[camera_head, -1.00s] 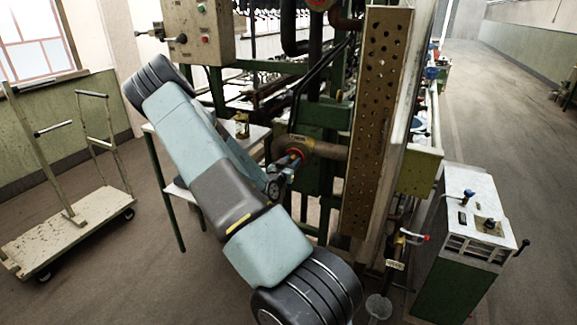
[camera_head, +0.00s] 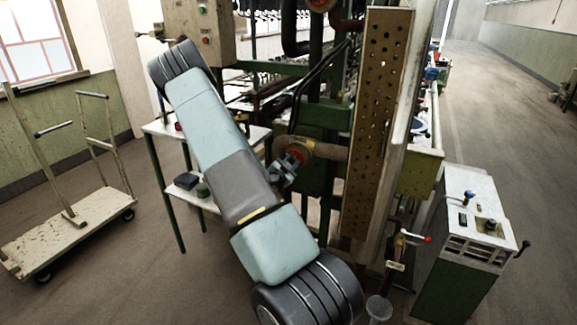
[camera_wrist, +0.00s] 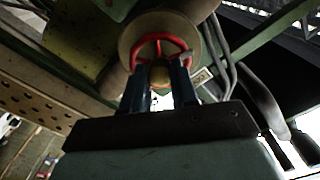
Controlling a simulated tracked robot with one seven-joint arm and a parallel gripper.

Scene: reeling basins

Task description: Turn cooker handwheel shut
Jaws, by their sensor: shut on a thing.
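The red handwheel (camera_wrist: 150,46) sits in front of a round pipe flange in the upper middle of the wrist view. My gripper (camera_wrist: 157,68) is shut on the handwheel, with its two blue-grey fingers reaching up to the rim and hub. In the head view the handwheel (camera_head: 298,153) shows as a small red patch at the end of a brown pipe, left of the perforated panel. My gripper (camera_head: 288,165) reaches it there from behind my arm. The fingers partly cover the wheel, and the exact contact is hard to see.
A perforated metal panel (camera_head: 377,120) stands just right of the handwheel. A white and green cabinet (camera_head: 470,240) is at the lower right. A table (camera_head: 160,130) stands behind my arm, and a trolley (camera_head: 75,228) is at the left.

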